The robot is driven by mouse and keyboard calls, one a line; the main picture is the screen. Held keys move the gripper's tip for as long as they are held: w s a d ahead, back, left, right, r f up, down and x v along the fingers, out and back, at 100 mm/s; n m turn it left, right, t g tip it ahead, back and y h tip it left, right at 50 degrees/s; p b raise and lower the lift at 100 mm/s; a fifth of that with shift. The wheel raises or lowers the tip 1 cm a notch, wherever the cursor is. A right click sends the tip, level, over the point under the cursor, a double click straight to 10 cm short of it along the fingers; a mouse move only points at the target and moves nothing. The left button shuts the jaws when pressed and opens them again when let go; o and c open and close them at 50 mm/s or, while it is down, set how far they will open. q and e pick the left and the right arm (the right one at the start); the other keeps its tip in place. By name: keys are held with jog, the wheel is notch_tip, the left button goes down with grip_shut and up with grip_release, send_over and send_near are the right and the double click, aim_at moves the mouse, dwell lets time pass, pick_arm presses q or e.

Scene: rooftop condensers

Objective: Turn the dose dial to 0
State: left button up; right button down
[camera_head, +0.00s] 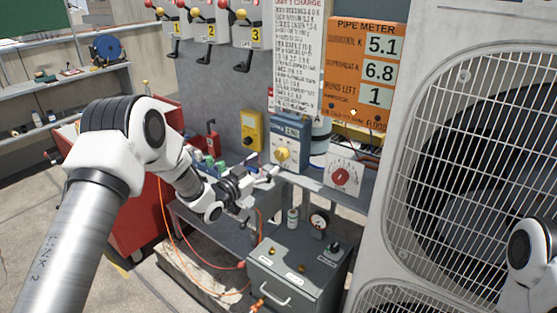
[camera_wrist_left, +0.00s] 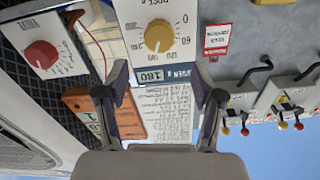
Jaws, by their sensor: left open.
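The dose dial is a yellow knob (camera_head: 282,154) on a blue and white box (camera_head: 291,131) mounted on the grey panel. In the left wrist view, which is upside down, the yellow knob (camera_wrist_left: 158,35) has scale marks including 0, 60 and 120 around it, and a small display seems to read 180. My left gripper (camera_head: 272,173) is open and empty, just in front of and below the knob. Its two fingers (camera_wrist_left: 160,78) are spread in the left wrist view, with the knob beyond the tips, apparently untouched.
A white box with a red knob (camera_head: 341,177) is to the right, also in the wrist view (camera_wrist_left: 41,55). A yellow meter (camera_head: 251,130) hangs to the left. Numbered levers (camera_head: 210,30) are above. A grey cabinet (camera_head: 298,268) stands below; a large fan unit (camera_head: 400,150) borders the right.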

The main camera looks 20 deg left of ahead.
aim_at(280, 155)
pick_arm(q)
jog(key=p+x, duration=0.1)
jog(key=x, duration=0.6)
jog(key=shift+w+f+p, duration=0.1)
jog(key=shift+f+p, duration=0.1)
jog(key=shift+p, duration=0.15)
jog(key=c, duration=1.1)
